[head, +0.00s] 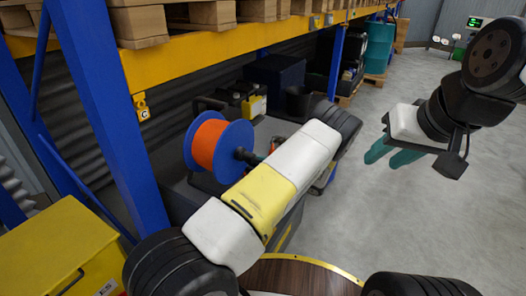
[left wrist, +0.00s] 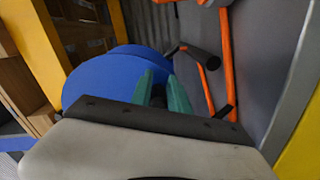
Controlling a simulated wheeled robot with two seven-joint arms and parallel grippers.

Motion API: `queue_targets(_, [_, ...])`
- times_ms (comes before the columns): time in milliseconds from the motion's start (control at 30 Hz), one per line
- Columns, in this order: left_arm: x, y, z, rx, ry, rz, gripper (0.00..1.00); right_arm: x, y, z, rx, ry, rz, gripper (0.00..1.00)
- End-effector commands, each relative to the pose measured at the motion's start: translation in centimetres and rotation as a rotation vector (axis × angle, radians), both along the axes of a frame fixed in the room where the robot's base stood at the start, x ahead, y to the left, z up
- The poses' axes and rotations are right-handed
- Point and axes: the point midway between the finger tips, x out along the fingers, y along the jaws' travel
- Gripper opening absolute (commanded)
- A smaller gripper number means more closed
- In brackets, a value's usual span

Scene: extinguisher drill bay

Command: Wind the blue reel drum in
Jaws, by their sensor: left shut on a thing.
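The blue reel drum (head: 236,140), wound with orange line (head: 206,143), stands upright on a dark grey surface left of centre in the head view. A dark handle (head: 244,155) sticks out from its right face. In the left wrist view the drum's blue face (left wrist: 95,75) fills the area behind the fingers. My left gripper (left wrist: 158,92) is shut on the dark handle, which shows between its teal fingertips. In the head view my left arm hides most of that gripper. My right gripper (head: 392,153) is empty, its teal fingers apart, over the floor at right.
A blue rack post (head: 105,110) and yellow beam (head: 200,55) stand close on the left. A yellow box (head: 60,250) is at lower left. Orange tubing (left wrist: 225,60) and a black bar (left wrist: 200,55) lie right of the drum. The grey floor (head: 430,220) at right is clear.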

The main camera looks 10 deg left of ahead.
Motion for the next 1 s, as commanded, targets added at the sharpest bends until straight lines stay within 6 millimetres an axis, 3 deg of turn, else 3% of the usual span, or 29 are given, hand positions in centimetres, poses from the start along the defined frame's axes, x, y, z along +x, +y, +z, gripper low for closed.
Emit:
queue_targets(33, [-0.5, 0.7, 1.6, 0.041, -0.013, 0.029, 0.0, 0.0, 0.0, 0.0, 0.0, 0.0, 0.0, 0.36])
queue_targets(400, [-0.5, 0.7, 1.6, 0.043, -0.01, 0.029, 0.0, 0.0, 0.0, 0.0, 0.0, 0.0, 0.0, 0.36])
queue_targets(433, [-0.5, 0.7, 1.6, 0.043, -0.01, 0.029, 0.27, 0.0, 0.0, 0.0, 0.0, 0.0, 0.0, 0.36])
queue_targets(533, [-0.5, 0.7, 1.6, 0.042, -0.011, 0.028, 0.44, 0.0, 0.0, 0.0, 0.0, -0.001, 0.0, 0.36])
queue_targets(867, [-0.3, 0.6, 1.6, 0.042, -0.014, 0.025, 0.44, 0.0, 0.0, 0.0, 0.0, 0.0, 0.0, 0.36])
queue_targets(1000, [-0.7, -0.6, 1.6, 0.041, -0.013, 0.022, 0.44, 0.0, 0.0, 0.0, 0.0, 0.0, 0.0, 0.36])
